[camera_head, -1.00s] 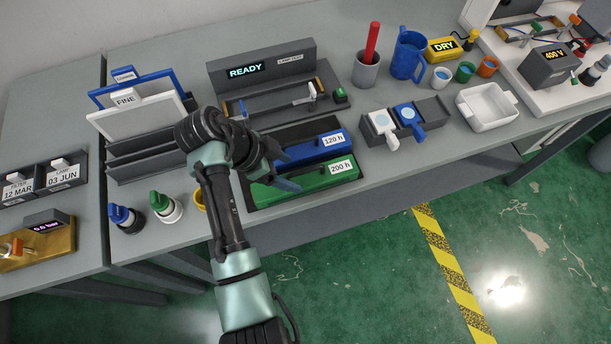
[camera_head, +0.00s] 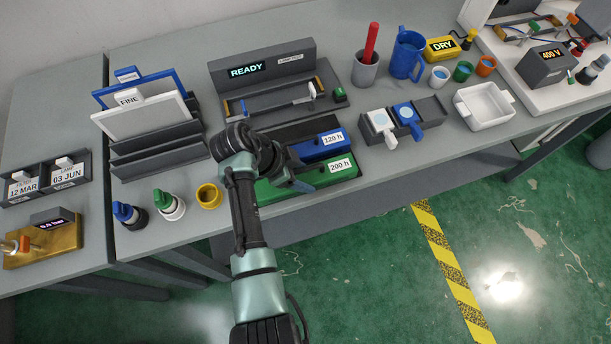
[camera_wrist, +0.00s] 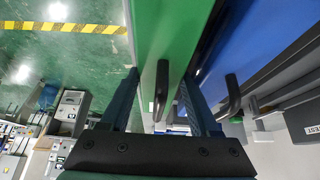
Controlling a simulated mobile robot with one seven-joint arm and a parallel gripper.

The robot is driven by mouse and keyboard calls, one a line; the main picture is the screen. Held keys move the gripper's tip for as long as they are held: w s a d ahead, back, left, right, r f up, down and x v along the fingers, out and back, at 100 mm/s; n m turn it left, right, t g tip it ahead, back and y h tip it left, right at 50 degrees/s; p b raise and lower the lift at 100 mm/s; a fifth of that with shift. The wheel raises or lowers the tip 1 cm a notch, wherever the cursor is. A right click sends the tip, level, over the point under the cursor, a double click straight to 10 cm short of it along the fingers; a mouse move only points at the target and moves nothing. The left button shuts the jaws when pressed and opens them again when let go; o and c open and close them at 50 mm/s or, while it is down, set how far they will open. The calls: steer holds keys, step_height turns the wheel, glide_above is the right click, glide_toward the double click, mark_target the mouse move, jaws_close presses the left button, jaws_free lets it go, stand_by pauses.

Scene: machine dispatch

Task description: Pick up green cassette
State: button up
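The green cassette (camera_head: 318,178), labelled 200 h, lies in a dark tray at the bench's front edge. Its left part is hidden behind my arm in the head view. My gripper (camera_head: 293,180) is over the cassette. In the wrist view the two fingers of my gripper (camera_wrist: 161,78) are spread apart. The dark handle (camera_wrist: 162,88) of the green cassette (camera_wrist: 165,30) shows in the gap between them, with space on both sides. I cannot tell how deep the handle sits between the fingers.
The blue cassette (camera_head: 318,149), labelled 120 h, lies right behind the green one; it also shows in the wrist view (camera_wrist: 250,35), close to the right finger.

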jaws_close()
steer(key=shift+r, duration=0.15)
